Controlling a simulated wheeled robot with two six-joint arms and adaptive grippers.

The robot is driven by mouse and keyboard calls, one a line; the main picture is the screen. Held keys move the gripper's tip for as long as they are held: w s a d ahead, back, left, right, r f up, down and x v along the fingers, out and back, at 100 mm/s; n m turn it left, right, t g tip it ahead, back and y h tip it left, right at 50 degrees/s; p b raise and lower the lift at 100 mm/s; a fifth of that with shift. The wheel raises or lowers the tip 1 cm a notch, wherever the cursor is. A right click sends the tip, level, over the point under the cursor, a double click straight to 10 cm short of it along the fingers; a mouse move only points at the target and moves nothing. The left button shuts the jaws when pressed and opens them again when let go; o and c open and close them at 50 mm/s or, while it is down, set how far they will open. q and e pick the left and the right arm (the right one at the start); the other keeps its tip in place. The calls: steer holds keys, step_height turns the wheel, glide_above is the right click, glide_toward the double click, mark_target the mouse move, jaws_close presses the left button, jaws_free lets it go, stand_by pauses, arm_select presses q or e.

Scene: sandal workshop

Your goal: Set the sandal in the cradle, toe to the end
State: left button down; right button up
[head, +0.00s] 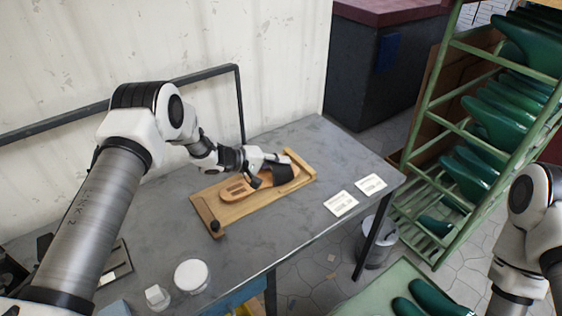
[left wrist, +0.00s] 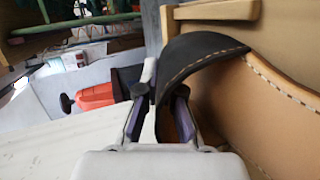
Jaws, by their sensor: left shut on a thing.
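The sandal, with a tan sole (head: 240,187) and a black strap (head: 283,174), lies in the wooden cradle (head: 213,208) on the grey table. Its strap end points to the cradle's right end block. My left gripper (head: 267,174) is at the sandal's strap. In the left wrist view my left gripper (left wrist: 160,105) is shut on the edge of the black strap (left wrist: 200,52), beside the stitched tan sole (left wrist: 285,90). Whether the toe touches the end block is hidden. Of my right arm only upper links show at the right edge; its gripper is out of view.
Two white cards (head: 341,203) lie on the table right of the cradle. A white round lid or tin (head: 191,275) stands at the front left. A green rack (head: 470,130) of dark green shoe forms stands at right. A wall is behind.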

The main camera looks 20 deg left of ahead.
arm_select(q)
steer(key=c, duration=1.3)
jaws_free()
steer(key=shift+r, duration=0.1)
steer(key=v, duration=1.2)
steer(key=shift+p, duration=0.3)
